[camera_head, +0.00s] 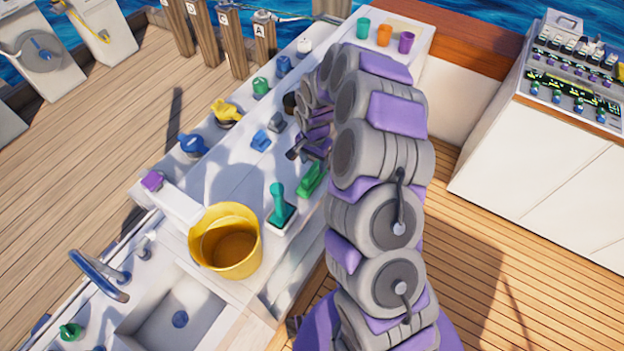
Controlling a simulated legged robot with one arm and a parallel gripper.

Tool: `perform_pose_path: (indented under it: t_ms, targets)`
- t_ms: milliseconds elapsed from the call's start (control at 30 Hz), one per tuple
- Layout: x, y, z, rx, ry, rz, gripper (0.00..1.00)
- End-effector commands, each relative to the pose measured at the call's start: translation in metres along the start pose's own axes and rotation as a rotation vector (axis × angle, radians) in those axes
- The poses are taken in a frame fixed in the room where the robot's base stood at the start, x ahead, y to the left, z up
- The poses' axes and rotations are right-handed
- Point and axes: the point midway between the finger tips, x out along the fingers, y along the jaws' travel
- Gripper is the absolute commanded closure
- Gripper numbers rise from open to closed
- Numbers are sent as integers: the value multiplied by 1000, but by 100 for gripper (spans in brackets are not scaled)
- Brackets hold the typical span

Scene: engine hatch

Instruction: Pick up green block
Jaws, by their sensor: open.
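The green block (312,178) is long and narrow and lies on the white counter. It is beside my arm, to the right of a teal-green lever (280,205) on a white base. My gripper (302,154) is just above and behind the block in the picture, with its dark fingers apart from it. My gripper is open, and I see nothing between its fingers. The arm's grey and purple links hide part of the gripper and the counter behind it.
A yellow bucket (226,240) stands on the counter at the front left. Blue blocks (261,140), a yellow valve (226,113) and several knobs are farther left and back. Cups (384,35) stand at the far end. Wooden deck (500,265) is clear at right.

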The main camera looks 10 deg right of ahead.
Motion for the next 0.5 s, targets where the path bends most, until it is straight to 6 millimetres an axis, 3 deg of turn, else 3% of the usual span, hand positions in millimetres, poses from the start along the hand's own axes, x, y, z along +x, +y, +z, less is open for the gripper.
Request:
perform_pose_path:
  t_ms: [167, 500]
  targets:
    - [11, -2, 1, 0, -2, 0, 40]
    - [52, -4, 3, 2, -1, 1, 40]
